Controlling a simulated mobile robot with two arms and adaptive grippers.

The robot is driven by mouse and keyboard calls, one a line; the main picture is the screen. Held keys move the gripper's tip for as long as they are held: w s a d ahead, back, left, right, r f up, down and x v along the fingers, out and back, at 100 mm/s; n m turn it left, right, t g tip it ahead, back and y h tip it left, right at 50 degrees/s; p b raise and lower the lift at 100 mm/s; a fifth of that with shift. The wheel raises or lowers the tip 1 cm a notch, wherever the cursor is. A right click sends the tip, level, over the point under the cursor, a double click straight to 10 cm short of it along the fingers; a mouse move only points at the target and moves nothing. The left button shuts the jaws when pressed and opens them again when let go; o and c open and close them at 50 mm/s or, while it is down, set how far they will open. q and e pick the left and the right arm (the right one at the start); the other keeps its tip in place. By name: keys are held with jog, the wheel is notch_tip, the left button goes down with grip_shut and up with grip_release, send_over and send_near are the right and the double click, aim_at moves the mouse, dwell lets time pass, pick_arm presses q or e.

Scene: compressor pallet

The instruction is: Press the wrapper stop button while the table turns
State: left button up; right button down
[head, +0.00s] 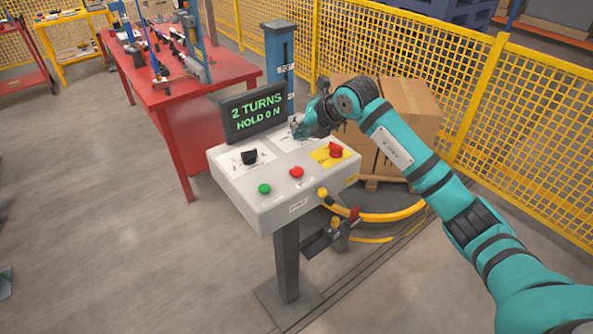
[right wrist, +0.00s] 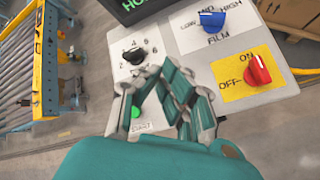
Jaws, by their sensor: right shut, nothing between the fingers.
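The grey control box (head: 250,205) stands on a post. Its red button (head: 296,171) sits on the front part of the top, right of the green button (head: 264,188). My right gripper (head: 298,130) is shut and empty, above the back of the panel and apart from the red button. In the right wrist view the closed fingers (right wrist: 160,82) hide the red button; the green button (right wrist: 136,112) shows partly beside them. The screen (head: 255,117) reads "2 TURNS HOLD ON". My left gripper is not in view.
The panel also carries a black knob (head: 249,157), a red OFF/ON switch (head: 336,149) and a blue film knob (right wrist: 211,19). A blue mast (head: 279,55), cardboard boxes (head: 412,105) and a yellow ring (head: 390,216) stand behind. A red workbench (head: 185,85) is at the left.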

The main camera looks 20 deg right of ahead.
aim_at(299, 169)
jog(key=shift+f+b, duration=2.8)
jog(key=shift+f, duration=1.65)
jog(key=shift+f+b, duration=0.35)
jog(key=shift+f, duration=0.05)
jog(key=shift+s+f+b, duration=0.1)
jog(key=shift+f+b, duration=0.3)
jog(key=shift+f, duration=0.2)
jog(key=shift+r, duration=0.1)
jog(key=shift+r+p, duration=0.6)
jog(key=shift+r, duration=0.3)
jog(key=shift+r+p, duration=1.5)
jog(key=shift+r, duration=1.05)
